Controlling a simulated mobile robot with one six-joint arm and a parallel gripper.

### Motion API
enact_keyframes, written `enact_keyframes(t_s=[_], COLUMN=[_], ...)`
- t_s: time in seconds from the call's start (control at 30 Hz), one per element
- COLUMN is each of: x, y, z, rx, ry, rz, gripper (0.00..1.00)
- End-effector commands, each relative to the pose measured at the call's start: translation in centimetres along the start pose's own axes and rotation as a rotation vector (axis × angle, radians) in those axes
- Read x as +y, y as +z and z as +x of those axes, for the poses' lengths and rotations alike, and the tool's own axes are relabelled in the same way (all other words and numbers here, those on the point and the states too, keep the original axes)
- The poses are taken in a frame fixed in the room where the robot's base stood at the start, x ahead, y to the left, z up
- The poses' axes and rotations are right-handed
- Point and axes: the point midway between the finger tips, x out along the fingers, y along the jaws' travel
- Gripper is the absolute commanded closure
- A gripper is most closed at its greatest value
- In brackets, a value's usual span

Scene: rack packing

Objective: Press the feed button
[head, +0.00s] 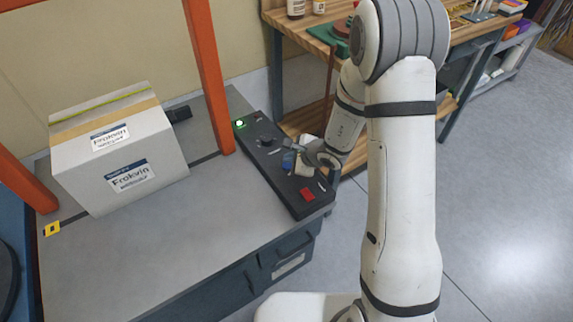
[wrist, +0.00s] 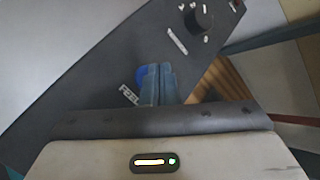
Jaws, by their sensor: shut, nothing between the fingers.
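The feed button is a blue button (wrist: 141,74) on the black control panel (head: 256,148). In the wrist view it shows beside the fingertips, with the printed label "FEED" (wrist: 129,95) partly visible next to it. In the head view a bit of blue (head: 288,160) shows at my gripper. My gripper (wrist: 158,70) is shut and empty, its fingers over the button and covering part of it. I cannot tell whether the fingertips touch the button.
A taped carton (head: 150,170) stands on the grey table (head: 150,255) near an orange frame (head: 207,70). A wooden workbench (head: 470,42) stands behind.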

Motion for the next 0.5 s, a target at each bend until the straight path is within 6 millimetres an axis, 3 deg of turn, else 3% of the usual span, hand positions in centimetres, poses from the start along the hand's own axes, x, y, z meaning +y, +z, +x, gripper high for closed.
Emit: enact_keyframes(t_s=[0.23,0.5], x=[-0.3,-1.7], y=[0.3,1.7], z=[-0.4,-2.3], rx=[0.0,-0.001], ry=[-0.001,-0.001], rz=[0.0,-0.002], gripper=[1.0,1.0])
